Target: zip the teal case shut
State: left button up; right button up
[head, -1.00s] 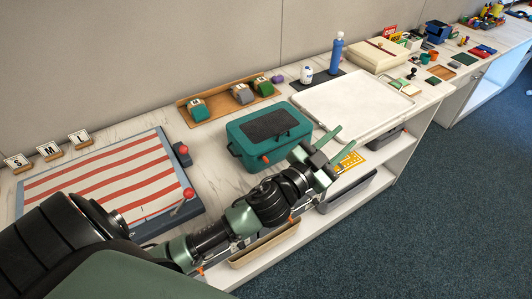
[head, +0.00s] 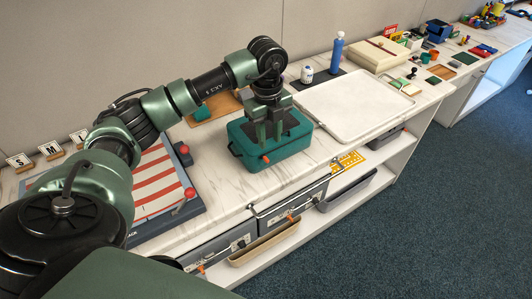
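The teal case (head: 290,147) stands on the white counter with its lid down. An orange zip pull (head: 265,158) hangs at its front side, left of the middle. My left gripper (head: 270,138) points down over the case's dark top panel. Its two fingers look apart with nothing between them. Its fingertips overlap the lid in the picture; whether they touch it I cannot tell. The gripper and wrist hide much of the lid's back. My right gripper is out of view.
A large white tray (head: 350,106) lies right of the case. A red-striped board with a red-knobbed lever (head: 189,192) lies left. A blue bottle (head: 337,56) and a white jar (head: 307,75) stand behind. My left arm covers part of a brown tray (head: 222,107).

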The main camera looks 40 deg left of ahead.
aim_at(266, 158)
pick_arm(q)
jog(key=shift+s+a, duration=0.1)
jog(key=shift+a, duration=0.45)
notch_tip(266, 158, down, 6)
jog(key=shift+r+p, duration=0.1)
jog(key=shift+p, duration=0.85)
jog(key=shift+d+f, duration=0.1)
jog(key=shift+f, duration=0.75)
grip_shut()
